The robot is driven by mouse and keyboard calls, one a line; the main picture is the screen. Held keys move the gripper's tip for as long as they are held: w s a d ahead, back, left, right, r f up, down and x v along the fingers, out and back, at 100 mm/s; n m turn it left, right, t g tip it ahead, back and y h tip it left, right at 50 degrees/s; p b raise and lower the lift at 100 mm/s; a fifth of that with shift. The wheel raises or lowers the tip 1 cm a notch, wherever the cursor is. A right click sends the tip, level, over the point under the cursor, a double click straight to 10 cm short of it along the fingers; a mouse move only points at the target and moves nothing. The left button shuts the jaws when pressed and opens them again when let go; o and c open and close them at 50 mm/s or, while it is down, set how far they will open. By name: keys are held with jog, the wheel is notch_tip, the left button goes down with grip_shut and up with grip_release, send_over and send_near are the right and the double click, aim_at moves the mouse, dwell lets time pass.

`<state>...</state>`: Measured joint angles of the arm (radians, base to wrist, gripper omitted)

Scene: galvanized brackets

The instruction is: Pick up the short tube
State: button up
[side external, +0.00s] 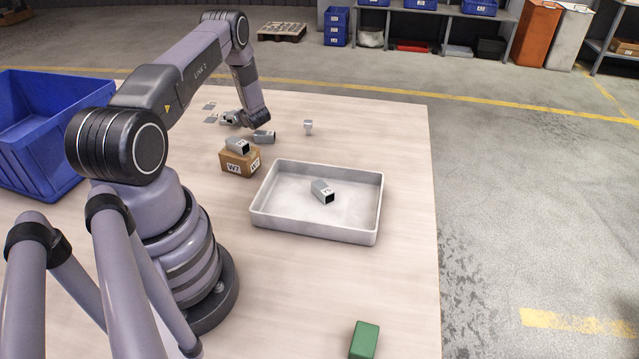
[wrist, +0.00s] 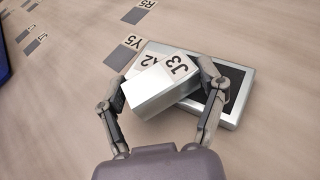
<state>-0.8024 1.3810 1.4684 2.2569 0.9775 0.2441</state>
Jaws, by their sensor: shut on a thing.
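My gripper (wrist: 163,72) is shut on a short, pale grey metal tube (wrist: 155,92) in the wrist view, one finger on each side. A label reading J3 is on its top. In the side external view a grey tube (side external: 229,118) shows left of my wrist; my fingers are hidden there.
A grey tray (side external: 262,212) holds another tube (side external: 322,192). A tube (side external: 237,145) sits on a cardboard box (side external: 240,163), with another tube (side external: 264,136) behind. A small piece (side external: 308,127) stands right. A blue bin (side external: 35,130) is left, a green block (side external: 364,340) in front.

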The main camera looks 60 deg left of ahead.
notch_tip(320, 180, up, 3)
jog(key=shift+f, duration=0.15)
jog(key=s+d+r, duration=0.7)
jog(key=d+r, duration=0.3)
jog(key=d, duration=0.1)
jog(key=w+a+f, duration=0.2)
jog(key=a, duration=0.2)
jog(key=w+a+f, duration=0.3)
jog(key=a, duration=0.1)
jog(key=w+a+f, duration=0.3)
jog(key=a, duration=0.1)
jog(key=shift+w+f, duration=0.2)
jog(key=shift+w, duration=0.05)
jog(key=shift+w+a+f, duration=0.3)
jog(key=shift+a+f, duration=0.25)
jog(key=shift+f, duration=1.6)
jog(key=shift+f, duration=0.2)
